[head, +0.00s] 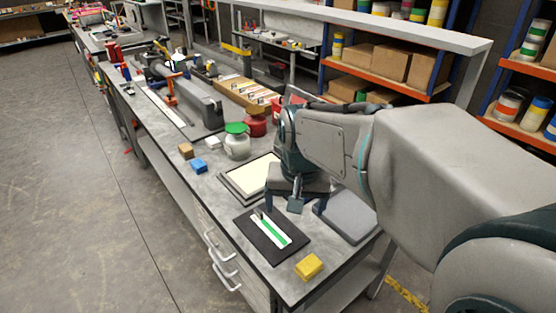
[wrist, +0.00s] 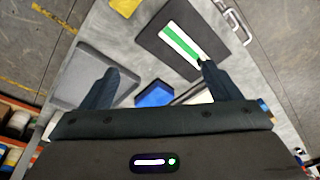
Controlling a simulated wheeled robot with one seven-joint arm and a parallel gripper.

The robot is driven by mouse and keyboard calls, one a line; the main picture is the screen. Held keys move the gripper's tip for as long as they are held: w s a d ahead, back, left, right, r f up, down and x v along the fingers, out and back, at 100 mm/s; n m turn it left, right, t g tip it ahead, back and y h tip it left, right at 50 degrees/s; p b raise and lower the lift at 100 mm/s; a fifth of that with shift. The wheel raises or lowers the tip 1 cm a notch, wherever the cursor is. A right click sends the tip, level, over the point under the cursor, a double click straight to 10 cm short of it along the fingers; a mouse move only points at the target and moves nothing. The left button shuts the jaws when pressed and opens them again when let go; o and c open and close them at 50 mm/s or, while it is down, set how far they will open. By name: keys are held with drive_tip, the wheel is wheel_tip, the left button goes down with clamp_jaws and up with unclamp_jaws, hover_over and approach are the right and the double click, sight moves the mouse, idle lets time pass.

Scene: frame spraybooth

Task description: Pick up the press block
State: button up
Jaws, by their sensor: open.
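My gripper (head: 293,198) is over the near end of the workbench, pointing down. In the wrist view my gripper (wrist: 160,68) is open, with its two dark fingers wide apart. A small blue block (wrist: 153,95) shows between the fingers, apart from both and closer to the left one. Its lower edge is hidden by the gripper body. In the head view a slate-blue block (head: 296,205) shows between the fingers. This looks like the press block, though no label shows. I cannot tell its exact height gap to the fingers.
A black mat (head: 262,247) with a green-and-white strip lies in front. A yellow block (head: 309,266) sits near the bench corner. A grey slab (head: 350,218) is right of the gripper, a cream-topped frame (head: 240,180) left. A green-lidded jar (head: 237,146) stands behind.

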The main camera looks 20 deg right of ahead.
drive_tip(key=w+d+m+g+p, duration=0.1)
drive_tip(key=w+d+m, duration=0.4)
drive_tip(key=w, duration=0.4)
drive_tip(key=w+d+m+g+p, duration=0.1)
drive_tip(key=w+d+m, duration=0.35)
drive_tip(key=w, duration=0.45)
drive_tip(key=f, duration=0.8)
drive_tip(key=shift+s+a, duration=0.2)
drive_tip(key=shift+a, duration=0.1)
drive_tip(key=shift+w+d+f+p, duration=0.1)
drive_tip(key=shift+f+p, duration=0.15)
drive_tip(key=shift+f, duration=1.3)
drive_tip(key=shift+w+f+p, duration=0.1)
drive_tip(key=shift+f+p, duration=0.15)
drive_tip(key=shift+f, duration=1.25)
drive_tip(key=shift+c, duration=0.3)
drive_tip(key=c, duration=1.1)
drive_tip(key=shift+r, duration=0.1)
